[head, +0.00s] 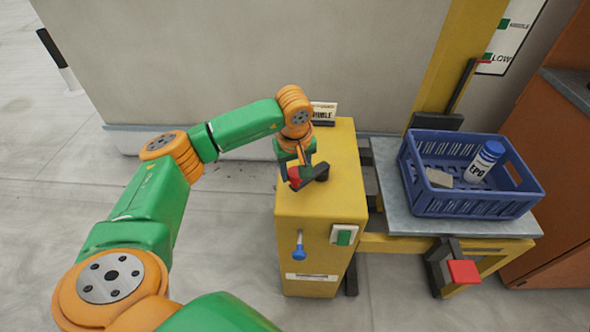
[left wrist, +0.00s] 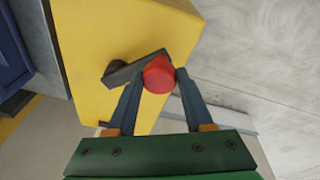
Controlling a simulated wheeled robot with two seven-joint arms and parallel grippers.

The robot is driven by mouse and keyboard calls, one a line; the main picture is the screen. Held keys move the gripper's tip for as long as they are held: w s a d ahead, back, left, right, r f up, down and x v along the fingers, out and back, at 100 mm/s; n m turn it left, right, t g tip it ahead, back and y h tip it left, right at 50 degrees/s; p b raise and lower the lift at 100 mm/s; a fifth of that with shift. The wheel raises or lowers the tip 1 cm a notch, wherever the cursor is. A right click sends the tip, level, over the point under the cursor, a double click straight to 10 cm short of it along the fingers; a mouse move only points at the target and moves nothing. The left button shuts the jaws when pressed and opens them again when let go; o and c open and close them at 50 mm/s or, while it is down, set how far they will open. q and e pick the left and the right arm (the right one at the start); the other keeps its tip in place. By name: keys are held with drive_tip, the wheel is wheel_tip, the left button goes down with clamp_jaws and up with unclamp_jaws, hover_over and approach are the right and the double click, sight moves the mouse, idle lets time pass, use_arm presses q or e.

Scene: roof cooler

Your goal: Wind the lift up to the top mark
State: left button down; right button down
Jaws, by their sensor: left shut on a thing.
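The yellow winch box (head: 318,225) stands left of the lift and has a dark crank arm on top (head: 318,172). The crank ends in a red knob (left wrist: 158,75). My left gripper (head: 291,170) is shut on this red knob; in the left wrist view its two fingers sit on either side of it. The lift's grey platform (head: 395,205) carries a blue crate. A mark board (head: 510,38) beside the yellow mast (head: 455,60) reads "MIDDLE" and "LOW". A red pointer (head: 484,61) is near the LOW mark. The top mark is out of view. My right gripper is not in view.
The blue crate (head: 475,205) holds a blue-capped bottle (head: 484,163) and a grey block. The box front has a blue-knobbed lever (head: 299,251) and a green switch (head: 344,236). A red pedal (head: 463,272) is below the platform.

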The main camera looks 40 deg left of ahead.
use_arm(q)
drive_tip(key=shift+s+d+f, duration=0.1)
drive_tip(key=shift+s+d, duration=0.05)
drive_tip(key=shift+d, duration=0.95)
drive_tip(key=shift+d, duration=0.95)
drive_tip(key=shift+w+d, duration=0.25)
drive_tip(key=shift+d, duration=0.75)
